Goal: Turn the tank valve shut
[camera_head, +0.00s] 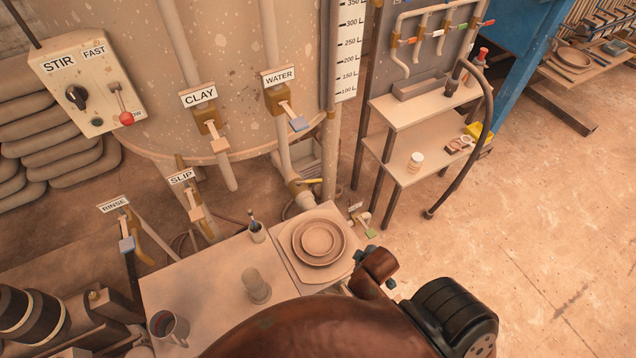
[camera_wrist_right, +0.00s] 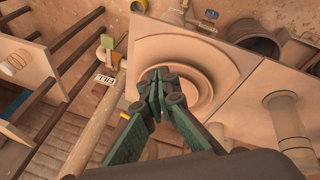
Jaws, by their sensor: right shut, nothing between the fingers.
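The tank (camera_head: 240,90) carries several labelled lever valves in the head view. The CLAY valve (camera_head: 208,122) has a beige lever, and the WATER valve (camera_head: 277,99) has a grey-blue one. No valve is marked as the tank valve. My right gripper (camera_wrist_right: 160,82) is shut and empty, in front of the round plate (camera_wrist_right: 206,62) in the right wrist view. A FILL label (camera_wrist_right: 106,79) and a green lever (camera_wrist_right: 107,42) show to its left. My left gripper is not in view.
A table (camera_head: 205,285) holds stacked round plates (camera_head: 318,238), a cylinder (camera_head: 257,287), a mug (camera_head: 168,327) and a brush cup (camera_head: 257,232). A STIR panel (camera_head: 85,80) is at left. A shelf rack (camera_head: 425,150) stands right of the tank.

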